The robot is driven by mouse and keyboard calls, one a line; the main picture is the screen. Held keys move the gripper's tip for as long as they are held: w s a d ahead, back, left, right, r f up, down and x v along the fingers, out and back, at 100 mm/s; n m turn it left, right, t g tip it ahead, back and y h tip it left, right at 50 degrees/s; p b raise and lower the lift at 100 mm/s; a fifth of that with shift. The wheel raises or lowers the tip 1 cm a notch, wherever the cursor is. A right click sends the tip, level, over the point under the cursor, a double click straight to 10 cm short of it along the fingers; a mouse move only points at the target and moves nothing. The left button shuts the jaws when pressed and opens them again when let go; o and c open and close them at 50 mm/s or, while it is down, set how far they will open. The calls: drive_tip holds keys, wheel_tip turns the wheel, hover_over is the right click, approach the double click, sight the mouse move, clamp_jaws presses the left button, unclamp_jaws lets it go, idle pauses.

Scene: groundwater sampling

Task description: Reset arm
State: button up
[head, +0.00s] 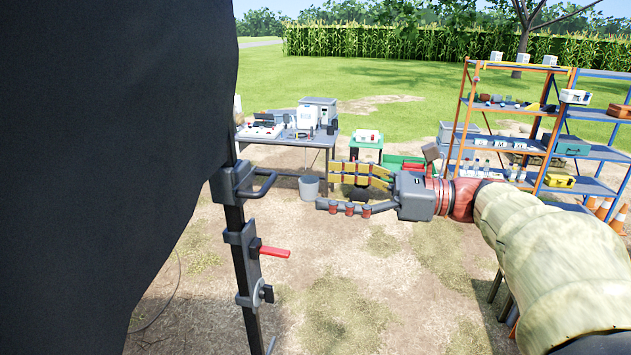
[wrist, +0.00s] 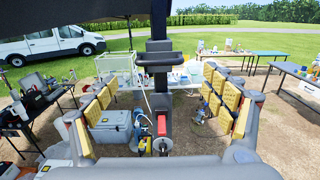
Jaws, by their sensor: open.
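My gripper (head: 326,190) is at mid-height in the head view, pointing left at the end of my outstretched arm. Its fingers are spread apart with nothing between them. In the wrist view the gripper (wrist: 160,82) shows yellow-padded fingers on both sides with a wide gap. A black upright post (head: 236,220) with a handle (head: 262,186) and a red lever (head: 274,252) stands left of the gripper, apart from it in the head view. In the wrist view the post (wrist: 159,85) appears in the gap between the fingers, beyond them.
A dark sheet (head: 100,150) fills the left of the head view. A table with equipment (head: 310,140) and a grey bucket (head: 309,188) are behind the gripper. An orange shelf rack (head: 466,100) and blue shelving (head: 597,115) stand right. Bare ground (head: 370,300) lies below.

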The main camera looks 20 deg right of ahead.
wheel_tip(320, 180, down, 8)
drive_tip(key=d+f+n+h, duration=0.1)
drive_tip(key=d+n+h, duration=0.1)
drive_tip(key=n+h, duration=0.1)
drive_tip(key=s+a+f+n+g+h+b, duration=0.15)
drive_tip(key=s+f+n+h+b, duration=0.35)
drive_tip(key=f, duration=0.6)
drive_tip(key=s+f+n+g+h+b, duration=0.4)
drive_tip(key=f+n, duration=0.3)
drive_tip(key=f, duration=0.4)
drive_tip(key=s+a+f+n+g+h+b, duration=0.1)
drive_tip(key=s+f+n+h+b, duration=0.35)
drive_tip(key=f, duration=0.65)
drive_tip(key=s+a+f+n+t+y+b, duration=0.1)
drive_tip(key=s+a+f+n+y+b, duration=0.1)
drive_tip(key=a+f+n+b, duration=0.3)
drive_tip(key=s+a+b, duration=0.1)
drive_tip(key=b, duration=0.2)
drive_tip(key=shift+s+f+n+b, duration=0.2)
drive_tip(key=shift+s+n+b, duration=0.15)
drive_tip(key=shift+s, duration=0.05)
